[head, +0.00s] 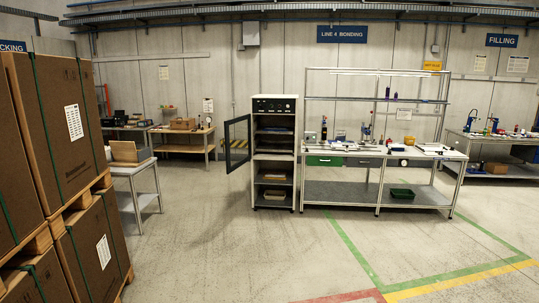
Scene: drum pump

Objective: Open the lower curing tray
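A tall grey curing cabinet (274,104) stands in the middle of the head view, at the left end of a workbench. Its dark-framed door (237,143) is swung open to the left. Inside are several shelf or tray levels. A lower level (274,181) shows below the door, with small items in it, and a yellowish item (274,194) lies beneath. I cannot tell at this distance which level is the lower curing tray, or whether it is pulled out. Neither of my grippers is in view.
A long workbench (400,153) with a green drawer (324,161) adjoins the cabinet's right side. Stacked brown cartons (70,130) fill the left. A small table (135,170) stands behind them. Open concrete floor (230,250) lies before the cabinet.

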